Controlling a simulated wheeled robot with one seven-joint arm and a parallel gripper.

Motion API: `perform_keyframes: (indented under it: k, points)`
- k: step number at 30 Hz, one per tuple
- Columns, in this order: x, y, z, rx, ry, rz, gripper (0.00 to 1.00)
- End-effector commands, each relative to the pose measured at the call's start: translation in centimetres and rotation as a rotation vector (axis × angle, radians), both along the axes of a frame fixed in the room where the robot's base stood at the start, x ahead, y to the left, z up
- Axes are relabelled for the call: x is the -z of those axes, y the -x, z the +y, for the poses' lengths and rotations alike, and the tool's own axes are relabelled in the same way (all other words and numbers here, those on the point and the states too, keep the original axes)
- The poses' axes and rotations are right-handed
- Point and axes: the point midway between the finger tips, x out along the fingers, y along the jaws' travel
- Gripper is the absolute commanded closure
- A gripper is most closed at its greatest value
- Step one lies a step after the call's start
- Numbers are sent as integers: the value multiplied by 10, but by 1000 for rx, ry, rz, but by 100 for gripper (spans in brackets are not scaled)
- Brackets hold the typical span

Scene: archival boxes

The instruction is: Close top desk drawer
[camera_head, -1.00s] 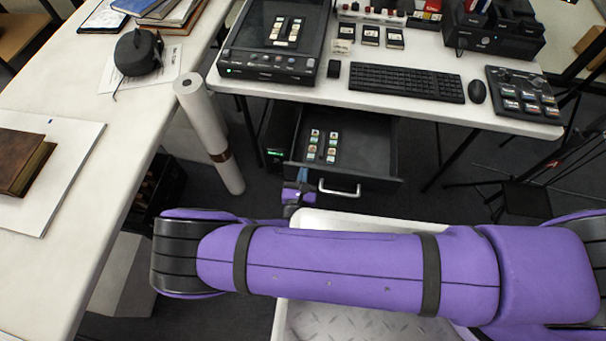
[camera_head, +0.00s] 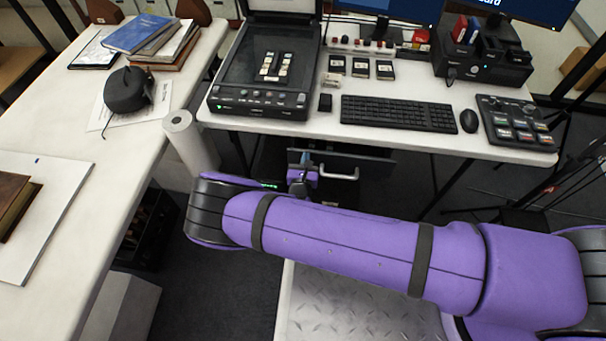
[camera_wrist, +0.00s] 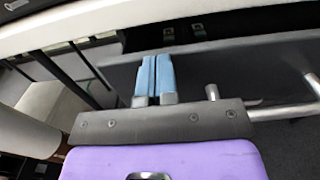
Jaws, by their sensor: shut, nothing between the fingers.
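The top desk drawer (camera_head: 378,166) is dark with a silver bar handle (camera_head: 340,175). It sits just below the front edge of the desk and is partly open. In the wrist view, a narrow part of its inside shows behind the drawer front (camera_wrist: 265,58), with small items in it, and the handle (camera_wrist: 285,112) is at the right. My gripper (camera_head: 305,160) is shut and empty at the left part of the drawer front, left of the handle. Its blue fingertips (camera_wrist: 153,62) are together and point at the front; whether they touch it I cannot tell.
The white desk (camera_head: 420,140) carries a scanner (camera_head: 265,75), a keyboard (camera_head: 398,113) and a mouse (camera_head: 469,121). A rolled paper tube (camera_head: 190,145) stands left of the drawer, by the left table (camera_head: 60,125). Tripod legs stand at the right.

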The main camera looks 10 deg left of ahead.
Motion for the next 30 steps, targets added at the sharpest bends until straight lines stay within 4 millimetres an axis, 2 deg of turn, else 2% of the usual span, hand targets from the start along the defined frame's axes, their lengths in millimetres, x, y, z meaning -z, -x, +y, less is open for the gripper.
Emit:
perform_keyframes:
  k: [3, 10, 24, 30]
  points:
    - [0, -16, -1, 1, 0, -1, 100]
    - [0, -30, -1, 0, 0, 0, 100]
    - [0, -32, -1, -1, 0, 0, 100]
    - [0, -25, 5, 3, -2, 0, 100]
